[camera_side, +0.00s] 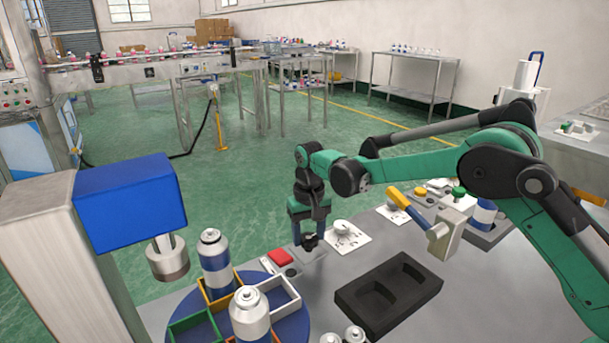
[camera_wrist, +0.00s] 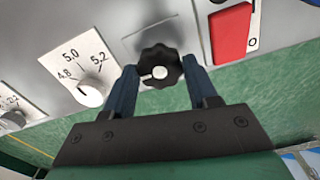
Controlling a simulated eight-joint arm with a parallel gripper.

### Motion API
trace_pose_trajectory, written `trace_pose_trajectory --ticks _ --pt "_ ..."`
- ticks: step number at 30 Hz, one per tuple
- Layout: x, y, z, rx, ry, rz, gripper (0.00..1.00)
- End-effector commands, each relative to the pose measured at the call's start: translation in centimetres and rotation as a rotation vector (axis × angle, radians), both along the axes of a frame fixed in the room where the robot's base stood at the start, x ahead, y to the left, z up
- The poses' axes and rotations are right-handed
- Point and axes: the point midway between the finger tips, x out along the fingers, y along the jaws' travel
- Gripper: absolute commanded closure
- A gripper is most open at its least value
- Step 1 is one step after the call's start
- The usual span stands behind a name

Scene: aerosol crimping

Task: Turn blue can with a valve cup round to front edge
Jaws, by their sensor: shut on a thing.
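A blue and white can (camera_side: 217,265) with a grey top stands upright in the yellow-edged compartment of a round blue turntable (camera_side: 292,330). A second can (camera_side: 250,318), white and blue, stands nearer the camera on the turntable. I cannot tell which top is a valve cup. My gripper (camera_side: 309,238) points down at the panel behind the turntable. In the wrist view its blue fingers (camera_wrist: 158,88) are shut on a black lobed knob (camera_wrist: 160,65), one on each side. The knob's white pointer mark points left.
A red rocker switch (camera_wrist: 231,32) sits right of the knob, and a dial marked 4.8 to 5.2 (camera_wrist: 80,70) sits left. A blue press head (camera_side: 130,200) overhangs the turntable's left. A black two-pocket tray (camera_side: 388,293) looks empty.

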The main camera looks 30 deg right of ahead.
Motion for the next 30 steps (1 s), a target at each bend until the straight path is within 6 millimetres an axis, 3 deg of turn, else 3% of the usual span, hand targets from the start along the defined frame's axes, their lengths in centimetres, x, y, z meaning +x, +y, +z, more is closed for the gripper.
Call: trace_pose_trajectory --ticks 11,12,15,25,30 --pt "0.0 0.0 0.1 0.000 0.001 -0.005 1.00" --pt "0.0 0.0 0.1 0.000 0.001 -0.005 0.45" --pt "0.0 0.0 0.1 0.000 0.001 -0.005 0.17" --pt "0.0 0.0 0.2 0.000 0.000 -0.004 0.16" --pt "0.0 0.0 2.5 0.000 0.000 -0.004 0.16"
